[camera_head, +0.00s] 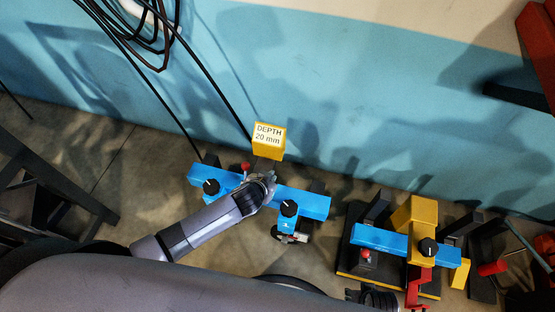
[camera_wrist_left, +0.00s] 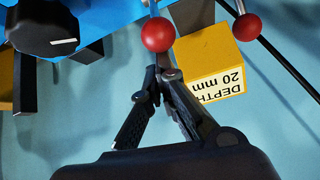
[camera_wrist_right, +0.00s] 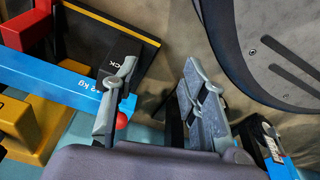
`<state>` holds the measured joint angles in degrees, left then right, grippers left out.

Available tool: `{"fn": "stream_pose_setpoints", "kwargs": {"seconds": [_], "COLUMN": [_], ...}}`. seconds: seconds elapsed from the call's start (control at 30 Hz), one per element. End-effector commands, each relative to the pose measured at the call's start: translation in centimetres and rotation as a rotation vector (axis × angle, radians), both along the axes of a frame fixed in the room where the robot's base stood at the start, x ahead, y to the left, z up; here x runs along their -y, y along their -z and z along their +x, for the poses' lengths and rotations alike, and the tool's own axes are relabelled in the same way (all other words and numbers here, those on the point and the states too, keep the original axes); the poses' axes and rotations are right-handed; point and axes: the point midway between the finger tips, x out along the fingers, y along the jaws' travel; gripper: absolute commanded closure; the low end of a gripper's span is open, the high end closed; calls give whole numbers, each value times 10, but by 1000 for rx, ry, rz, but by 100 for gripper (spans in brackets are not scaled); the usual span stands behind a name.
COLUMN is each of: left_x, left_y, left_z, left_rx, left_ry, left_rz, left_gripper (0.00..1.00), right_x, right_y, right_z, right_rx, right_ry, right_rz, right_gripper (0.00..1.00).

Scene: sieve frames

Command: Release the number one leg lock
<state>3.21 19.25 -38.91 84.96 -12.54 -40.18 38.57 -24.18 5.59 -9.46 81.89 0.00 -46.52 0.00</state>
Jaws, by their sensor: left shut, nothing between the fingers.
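A long blue beam (camera_head: 314,205) with black knobs stands near the wall. A blue tag that appears to read 1 (camera_head: 286,226) hangs under its right knob (camera_head: 289,208). My left gripper (camera_head: 267,180) is over the beam's middle. In the left wrist view its fingers (camera_wrist_left: 158,78) are together and empty, just below a red ball (camera_wrist_left: 158,34); contact is unclear. A second red ball (camera_wrist_left: 247,27) is to the right. My right gripper (camera_head: 354,294) is low in the head view, near the second fixture; its fingers (camera_wrist_right: 158,68) are apart and empty.
A yellow DEPTH 20 mm block (camera_head: 268,140) stands behind the beam. The second fixture, with a blue bar (camera_head: 378,238), yellow block (camera_head: 424,214) and red ball (camera_head: 367,253), is at the right. Black cables (camera_head: 155,35) hang on the wall. Floor between the fixtures is mostly clear.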

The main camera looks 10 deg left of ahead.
Motion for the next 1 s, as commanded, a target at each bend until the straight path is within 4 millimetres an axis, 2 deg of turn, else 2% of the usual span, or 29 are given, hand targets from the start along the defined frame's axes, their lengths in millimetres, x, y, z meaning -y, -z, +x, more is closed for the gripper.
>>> {"fn": "stream_pose_setpoints", "kwargs": {"seconds": [0.4,1.0], "left_x": [-1,-2], "left_y": [4,5], "left_z": [-11,-17], "left_rx": [-8,-16], "left_ry": [-1,-3], "left_rz": [1,4], "left_gripper": [100,100], "right_x": [3,3], "right_y": [21,22], "right_z": [-19,-20], "right_rx": [-15,-16], "right_ry": [-4,-3], "right_rz": [-2,-1], "right_gripper": [60,60]}}
